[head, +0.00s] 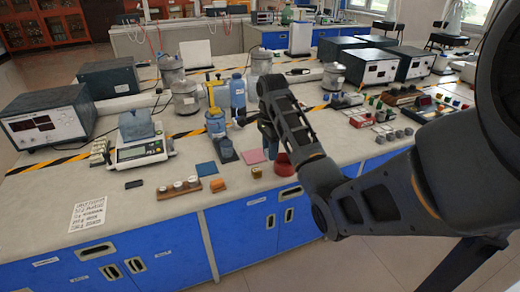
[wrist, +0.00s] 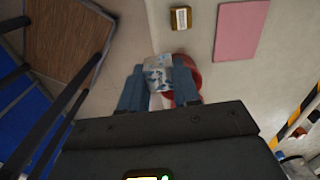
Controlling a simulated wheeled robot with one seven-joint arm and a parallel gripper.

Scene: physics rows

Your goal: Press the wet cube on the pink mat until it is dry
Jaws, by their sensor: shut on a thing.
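The pink mat (head: 252,156) lies flat on the bench, and it also shows at the upper right of the wrist view (wrist: 241,31) with nothing on it. My gripper (wrist: 159,72) has its two blue fingers shut on a pale cube with blue-grey patches (wrist: 157,78). The gripper is off the mat, to its lower left in the wrist view, close to a red bowl (wrist: 190,66). The bowl (head: 284,166) stands right of the mat in the head view. The cube is not clear in the head view, where my arm reaches down beside the bowl.
A blue mat (head: 206,169), a wooden strip with white-topped pieces (head: 179,188) and a scale (head: 140,153) are further left. Bottles (head: 237,92) stand behind. The bench front has blue cabinets (head: 240,236).

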